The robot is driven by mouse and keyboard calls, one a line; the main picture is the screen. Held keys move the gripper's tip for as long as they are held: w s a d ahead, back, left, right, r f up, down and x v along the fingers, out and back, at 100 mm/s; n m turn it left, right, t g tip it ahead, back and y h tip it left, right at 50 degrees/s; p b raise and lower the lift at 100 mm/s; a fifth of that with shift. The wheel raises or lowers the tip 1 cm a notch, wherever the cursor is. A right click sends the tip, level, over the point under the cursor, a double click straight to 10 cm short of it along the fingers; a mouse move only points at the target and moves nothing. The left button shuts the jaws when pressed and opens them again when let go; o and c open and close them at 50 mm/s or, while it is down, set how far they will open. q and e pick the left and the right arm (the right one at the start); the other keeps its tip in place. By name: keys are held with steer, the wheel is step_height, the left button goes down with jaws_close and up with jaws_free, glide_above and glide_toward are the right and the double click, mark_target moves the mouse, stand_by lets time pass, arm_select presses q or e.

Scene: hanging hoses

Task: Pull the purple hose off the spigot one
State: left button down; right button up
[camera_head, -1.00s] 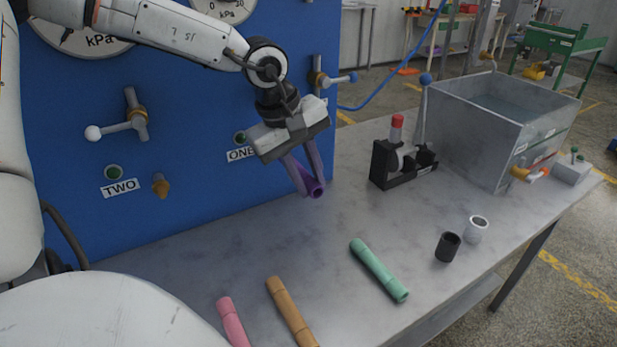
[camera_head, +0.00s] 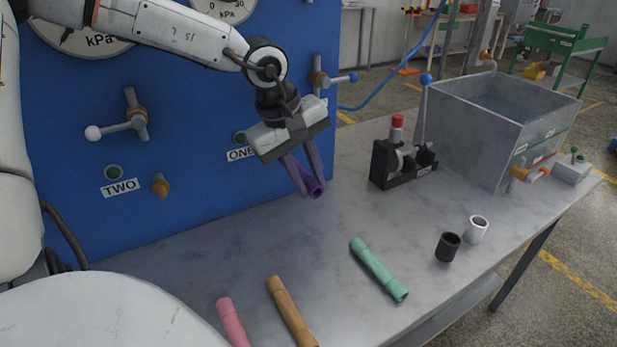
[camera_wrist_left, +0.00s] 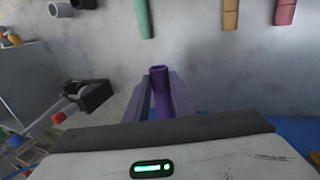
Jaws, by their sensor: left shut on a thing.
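The purple hose (camera_head: 316,191) sits between the fingers of my left gripper (camera_head: 309,185), in front of the blue panel and above the bench. Its open end points outward and down. In the left wrist view the purple hose (camera_wrist_left: 160,88) shows between the two fingers, which are shut on it. The ONE label (camera_head: 241,154) is on the panel just left of the gripper. Spigot one itself is hidden behind my gripper, so I cannot tell whether the hose is still around it. My right gripper is not in view.
Green (camera_head: 379,270), orange (camera_head: 291,312) and pink (camera_head: 232,322) hoses lie on the bench (camera_head: 330,235). A black cup (camera_head: 447,247) and a white cup (camera_head: 476,230) stand right. A black device (camera_head: 402,165) and a metal tank (camera_head: 465,130) stand behind. Spigot two (camera_head: 160,185) is bare.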

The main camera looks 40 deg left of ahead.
arm_select(q)
steer(key=shift+s+d+b, duration=0.25)
steer(key=shift+d+b, duration=0.4)
steer(key=shift+d, duration=0.15)
stand_by(1.1)
steer(key=shift+d, duration=0.1)
steer(key=shift+s+d+b, duration=0.2)
steer(key=shift+d+b, duration=0.2)
steer(key=shift+d, duration=0.2)
steer(key=shift+s+d+b, duration=0.15)
steer(key=shift+d+b, duration=0.25)
steer(key=shift+d, duration=0.2)
steer(key=shift+r, duration=0.1)
step_height(320, 180, up, 8)
steer(key=p, duration=0.5)
stand_by(0.5)
